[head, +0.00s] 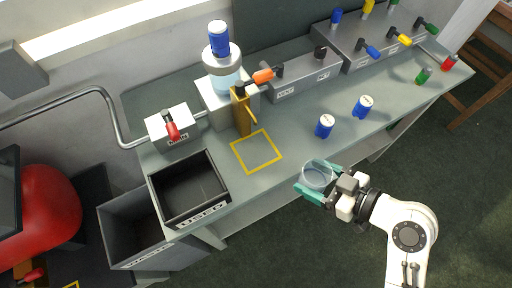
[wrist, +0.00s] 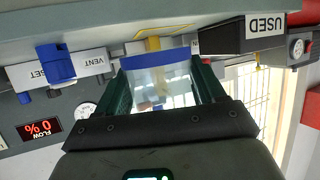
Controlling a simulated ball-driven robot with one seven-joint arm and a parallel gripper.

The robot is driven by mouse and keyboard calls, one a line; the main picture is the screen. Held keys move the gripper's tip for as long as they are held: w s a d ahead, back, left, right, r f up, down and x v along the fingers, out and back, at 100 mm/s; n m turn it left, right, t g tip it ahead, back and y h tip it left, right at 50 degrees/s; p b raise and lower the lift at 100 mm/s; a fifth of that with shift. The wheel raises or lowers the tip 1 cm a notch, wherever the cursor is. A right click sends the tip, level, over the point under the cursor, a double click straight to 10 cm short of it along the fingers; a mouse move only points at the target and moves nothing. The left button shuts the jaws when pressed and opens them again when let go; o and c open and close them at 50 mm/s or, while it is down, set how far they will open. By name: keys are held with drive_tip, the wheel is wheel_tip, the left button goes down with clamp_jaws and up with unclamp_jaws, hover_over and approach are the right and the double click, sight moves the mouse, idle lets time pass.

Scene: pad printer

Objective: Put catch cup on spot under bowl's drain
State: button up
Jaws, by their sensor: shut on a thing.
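The clear catch cup (head: 316,176) is between the green fingers of my gripper (head: 315,183), held off the front edge of the bench. In the wrist view the cup (wrist: 160,82) shows clear walls and a blue band, with a finger on each side. The yellow square outline (head: 256,151) on the bench is empty, up and left of my gripper. The glass bowl (head: 226,76) sits on a white block behind the square, with a blue container upended over it. A brass-coloured drain part (head: 242,112) stands between bowl and square, its spout pointing toward the square.
A black "USED" tray (head: 190,190) stands left of the square. A grey "WASTE" bin (head: 148,232) is at the bench's front left.

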sight(306, 167)
drive_tip(key=w+a, duration=0.3)
drive_tip(key=a, duration=0.1)
drive_tip(key=w+a+p, duration=0.1)
drive_tip(key=w+a, duration=0.2)
drive_tip(key=a, duration=0.2)
drive_tip(key=w+a+p, duration=0.1)
drive_tip(key=w+a, duration=0.2)
drive_tip(key=a, duration=0.1)
drive_tip(key=shift+a, duration=0.25)
drive_tip(key=f, duration=0.1)
drive_tip(key=f+p, duration=0.1)
drive_tip(key=shift+w+a+f, duration=0.2)
drive_tip(key=shift+a+f, duration=0.1)
drive_tip(key=shift+f, duration=0.45)
drive_tip(key=shift+f, duration=0.1)
drive_tip(key=o, duration=1)
drive_tip(key=b+v, duration=0.1)
drive_tip(key=v, duration=1.1)
